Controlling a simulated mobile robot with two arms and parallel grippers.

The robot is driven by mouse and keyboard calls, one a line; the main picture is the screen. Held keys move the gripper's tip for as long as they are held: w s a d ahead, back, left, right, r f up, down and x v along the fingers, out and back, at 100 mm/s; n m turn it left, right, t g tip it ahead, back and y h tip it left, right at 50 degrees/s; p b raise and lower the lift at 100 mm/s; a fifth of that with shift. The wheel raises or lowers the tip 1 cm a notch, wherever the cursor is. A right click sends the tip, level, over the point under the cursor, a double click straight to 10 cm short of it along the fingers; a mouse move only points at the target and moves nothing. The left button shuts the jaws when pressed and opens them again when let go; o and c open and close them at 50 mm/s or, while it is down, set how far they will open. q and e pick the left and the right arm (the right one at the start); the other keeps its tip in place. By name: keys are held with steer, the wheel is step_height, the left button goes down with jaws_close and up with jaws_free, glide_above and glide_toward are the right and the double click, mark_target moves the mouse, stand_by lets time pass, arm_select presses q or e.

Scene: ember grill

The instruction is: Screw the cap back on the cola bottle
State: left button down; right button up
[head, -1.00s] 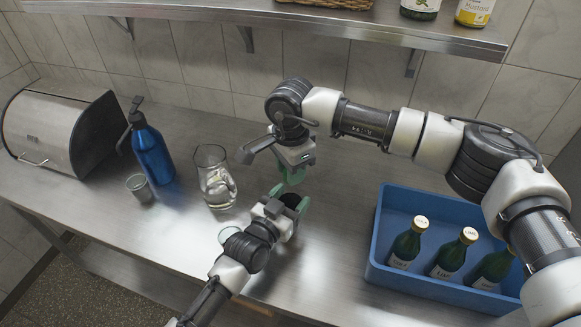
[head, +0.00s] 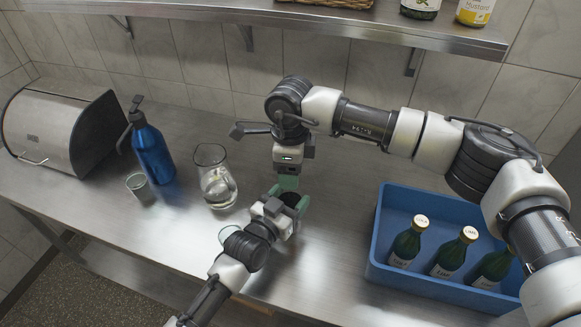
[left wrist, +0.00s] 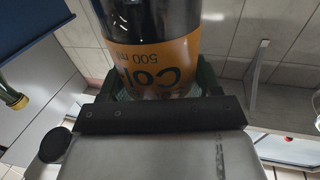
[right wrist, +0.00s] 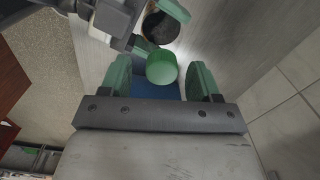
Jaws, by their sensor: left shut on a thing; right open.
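The cola bottle (left wrist: 150,55) has dark contents and an orange label in the left wrist view, where it appears upside down. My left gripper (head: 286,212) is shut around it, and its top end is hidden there. The right wrist view shows a dark round part of the bottle (right wrist: 160,28) between the left fingers. My right gripper (head: 287,184) is open just above and behind the left one. A green round piece (right wrist: 161,68), seemingly the cap, shows between its spread fingers. I cannot tell whether that piece touches the bottle.
A blue crate (head: 430,286) with several green bottles stands at the right. A glass jug (head: 216,190), a small cup (head: 138,186), a blue spray bottle (head: 152,150) and a bread bin (head: 45,135) stand at the left. A shelf (head: 300,17) runs along the wall above.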

step_height(320, 180, up, 12)
stand_by(0.4)
arm_select(q)
steer(key=shift+c, duration=0.7)
jaws_free()
arm_select(e)
steer(key=shift+f, duration=0.1)
arm_select(q)
steer(key=b+v, duration=0.2)
steer(key=v, duration=0.8)
steer(key=shift+s+a, duration=0.15)
steer(key=shift+s, duration=0.2)
arm_select(e)
step_height(320, 180, down, 2)
steer(key=shift+f, duration=0.15)
arm_select(q)
steer(key=shift+f, duration=0.1)
